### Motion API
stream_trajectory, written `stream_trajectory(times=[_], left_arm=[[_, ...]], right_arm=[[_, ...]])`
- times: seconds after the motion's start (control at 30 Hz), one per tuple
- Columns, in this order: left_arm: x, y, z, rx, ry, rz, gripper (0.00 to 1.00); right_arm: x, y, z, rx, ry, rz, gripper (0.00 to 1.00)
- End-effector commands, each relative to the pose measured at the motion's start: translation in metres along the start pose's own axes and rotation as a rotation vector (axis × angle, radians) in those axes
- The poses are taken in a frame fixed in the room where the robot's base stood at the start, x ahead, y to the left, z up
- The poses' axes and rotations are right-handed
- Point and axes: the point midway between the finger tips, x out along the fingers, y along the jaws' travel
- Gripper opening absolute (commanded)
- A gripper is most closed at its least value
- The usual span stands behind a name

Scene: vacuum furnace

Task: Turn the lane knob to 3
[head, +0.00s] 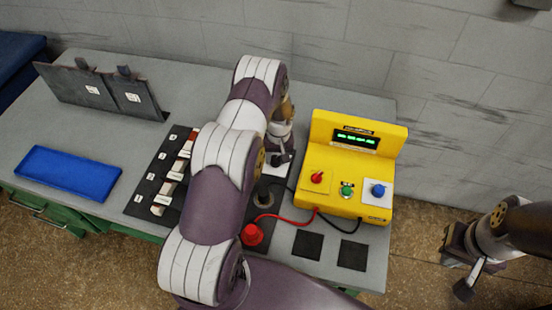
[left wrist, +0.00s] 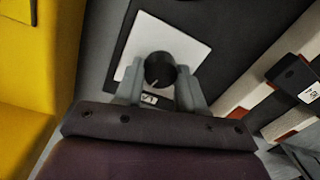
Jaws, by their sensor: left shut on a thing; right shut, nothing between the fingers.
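The lane knob, a round black knob (left wrist: 159,68), stands on a square white plate (left wrist: 190,48) in the left wrist view. My left gripper (left wrist: 160,88) is shut on this knob, one grey finger on each side. A small label (left wrist: 149,99) shows between the fingers; I cannot read it or the knob's setting. In the head view my left gripper (head: 279,158) is over the white plate (head: 277,168), left of the yellow box, and my arm hides part of that area. My right gripper (head: 464,289) is shut and empty at the lower right, away from the bench.

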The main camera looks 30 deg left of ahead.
Motion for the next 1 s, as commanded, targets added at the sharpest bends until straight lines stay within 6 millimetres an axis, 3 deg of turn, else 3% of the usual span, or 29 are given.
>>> stream_trajectory(times=[0.63, 0.67, 0.7, 0.73, 1.0], left_arm=[[-0.0044, 0.001, -0.0054, 0.052, 0.018, 0.004, 0.09], [-0.0044, 0.001, -0.0055, 0.052, 0.018, 0.004, 0.46], [-0.0044, 0.0011, -0.0055, 0.052, 0.018, 0.004, 0.59], [-0.0041, 0.001, -0.0051, 0.052, 0.017, 0.004, 0.65], [-0.002, 0.0006, -0.0022, 0.052, 0.009, 0.002, 0.65]], right_arm=[[0.0035, 0.0, 0.0004, 0.0, 0.0, 0.0, 0.0], [0.0035, 0.0, 0.0004, 0.0, 0.0, 0.0, 0.0], [0.0035, 0.0, 0.0004, 0.0, 0.0, 0.0, 0.0], [0.0035, 0.0, 0.0004, 0.0, 0.0, 0.0, 0.0], [0.0041, 0.0, 0.0005, 0.0, 0.0, 0.0, 0.0]])
